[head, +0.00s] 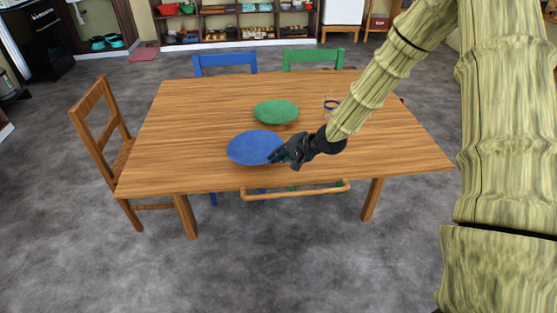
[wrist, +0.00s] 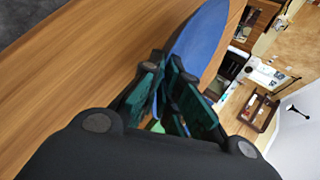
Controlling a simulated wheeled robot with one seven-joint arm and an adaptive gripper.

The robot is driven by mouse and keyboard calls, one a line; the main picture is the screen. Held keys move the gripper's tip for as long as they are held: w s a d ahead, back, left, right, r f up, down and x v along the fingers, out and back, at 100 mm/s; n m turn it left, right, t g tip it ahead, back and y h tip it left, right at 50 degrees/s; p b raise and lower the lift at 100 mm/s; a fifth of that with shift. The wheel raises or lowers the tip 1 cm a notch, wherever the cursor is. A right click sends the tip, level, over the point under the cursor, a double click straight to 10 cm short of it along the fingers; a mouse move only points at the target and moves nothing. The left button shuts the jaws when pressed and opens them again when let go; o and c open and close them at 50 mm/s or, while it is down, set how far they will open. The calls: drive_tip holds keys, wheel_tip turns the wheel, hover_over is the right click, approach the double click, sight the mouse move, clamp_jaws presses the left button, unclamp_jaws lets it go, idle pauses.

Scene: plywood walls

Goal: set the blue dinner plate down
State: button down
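The blue dinner plate (head: 250,146) is over the near middle of the wooden table (head: 180,170). My gripper (head: 279,155) reaches in from the right and has the plate's near right rim between its fingers. In the wrist view, the blue plate (wrist: 205,38) shows nearly edge-on, running out from between the dark green finger pads of my gripper (wrist: 168,72). The fingers look closed on the rim. Whether the plate's underside touches the table or is slightly above it I cannot tell.
A green plate or shallow bowl (head: 276,111) lies just behind the blue plate. A glass-like item with a blue band (head: 331,103) stands to the right, partly behind my arm. Chairs surround the table, one wooden (head: 98,120) at left. The left tabletop is clear.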

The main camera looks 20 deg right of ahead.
sight(278, 168)
drive_tip(key=shift+w+d, duration=0.1)
drive_tip(key=shift+w, duration=0.4)
drive_tip(key=shift+f, duration=1.8)
drive_tip(key=c, duration=1.9)
unclamp_jaws()
drive_tip(key=shift+r, duration=0.1)
drive_tip(key=shift+p+v, duration=0.35)
drive_tip(key=shift+v, duration=5.65)
